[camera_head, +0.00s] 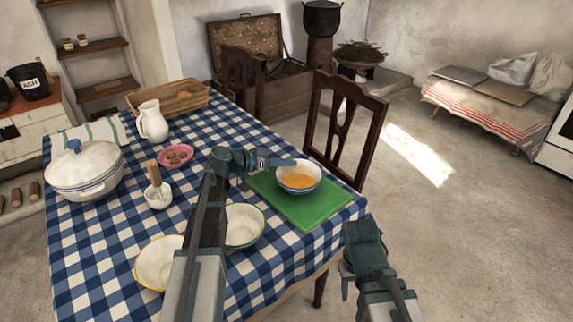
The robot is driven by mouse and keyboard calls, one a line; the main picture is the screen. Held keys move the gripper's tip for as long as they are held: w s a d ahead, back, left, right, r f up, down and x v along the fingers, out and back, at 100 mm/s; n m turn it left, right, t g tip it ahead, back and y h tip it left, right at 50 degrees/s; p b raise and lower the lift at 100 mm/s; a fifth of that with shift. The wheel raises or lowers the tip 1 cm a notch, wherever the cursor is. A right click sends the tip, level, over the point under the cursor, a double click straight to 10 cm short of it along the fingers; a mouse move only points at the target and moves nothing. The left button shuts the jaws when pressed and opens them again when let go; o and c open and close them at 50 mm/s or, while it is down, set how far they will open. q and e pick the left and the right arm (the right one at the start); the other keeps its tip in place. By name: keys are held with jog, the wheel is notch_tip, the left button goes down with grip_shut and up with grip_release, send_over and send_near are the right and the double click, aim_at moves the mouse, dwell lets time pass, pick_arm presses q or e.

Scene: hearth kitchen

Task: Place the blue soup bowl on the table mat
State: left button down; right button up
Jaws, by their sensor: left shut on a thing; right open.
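My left gripper (284,163) reaches across the table from the front and is shut on the bowl's left rim. My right gripper (345,283) is open and empty, low beside the table's front right corner.
The table (90,259) has a blue checked cloth. A green-rimmed bowl (245,226) and a yellow-rimmed bowl (153,265) stand near my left arm. A white tureen (85,177), a pink dish (176,163) and a jug (152,122) stand further left. A chair (372,140) stands behind the mat.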

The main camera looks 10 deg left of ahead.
pick_arm(q)
jog(key=shift+f, duration=0.2)
jog(key=c, duration=0.9)
grip_release()
jog(key=shift+r, duration=0.1)
jog(key=shift+r, duration=0.15)
jog(key=p+v, duration=0.2)
jog(key=v, duration=0.4)
jog(key=shift+r, duration=0.1)
jog(key=shift+s+a+r+p, duration=0.15)
jog(key=shift+s+a+p, duration=0.2)
jog(key=shift+s+a, duration=0.15)
